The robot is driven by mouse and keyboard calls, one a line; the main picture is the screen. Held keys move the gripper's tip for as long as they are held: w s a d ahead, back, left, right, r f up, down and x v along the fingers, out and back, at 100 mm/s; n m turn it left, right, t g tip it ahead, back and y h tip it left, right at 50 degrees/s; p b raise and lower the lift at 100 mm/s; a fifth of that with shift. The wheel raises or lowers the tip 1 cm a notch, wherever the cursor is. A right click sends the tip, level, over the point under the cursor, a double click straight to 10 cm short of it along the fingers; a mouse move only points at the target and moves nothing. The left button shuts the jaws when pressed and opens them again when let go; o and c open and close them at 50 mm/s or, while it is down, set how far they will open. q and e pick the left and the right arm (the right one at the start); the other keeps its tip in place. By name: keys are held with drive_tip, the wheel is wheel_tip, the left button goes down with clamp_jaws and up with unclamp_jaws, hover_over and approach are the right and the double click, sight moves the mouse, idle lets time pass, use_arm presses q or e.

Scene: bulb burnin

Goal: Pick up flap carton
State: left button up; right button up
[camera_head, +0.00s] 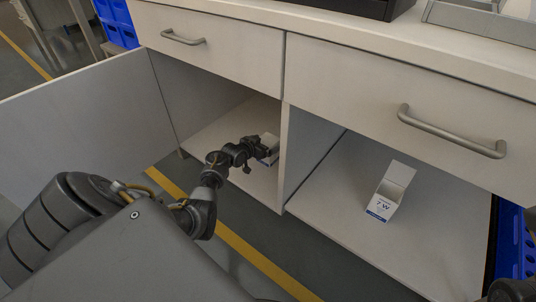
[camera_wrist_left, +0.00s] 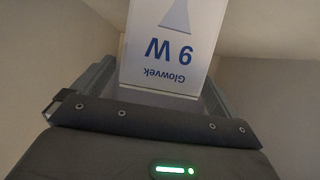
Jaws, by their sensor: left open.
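A white carton (camera_head: 272,143) with blue marking lies on the floor of the left cupboard compartment, partly hidden behind my left gripper (camera_head: 260,151). In the left wrist view the carton (camera_wrist_left: 172,45) shows "Glowvek 9 W" upside down and sits between the open fingers. I cannot tell whether the fingers touch it. A second white carton (camera_head: 385,195), marked "7 W" and with its flap standing open, is on the right compartment floor, with no gripper near it.
A divider panel (camera_head: 298,150) separates the two compartments. An open door (camera_head: 90,115) stands at the left. Drawers with handles (camera_head: 452,132) overhang the openings. A blue crate (camera_head: 513,245) is at the right edge. The right compartment floor is mostly clear.

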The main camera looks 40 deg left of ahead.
use_arm(q)
drive_tip(key=shift+w+f, duration=0.1)
drive_tip(key=shift+w, duration=0.3)
drive_tip(key=c, duration=1.3)
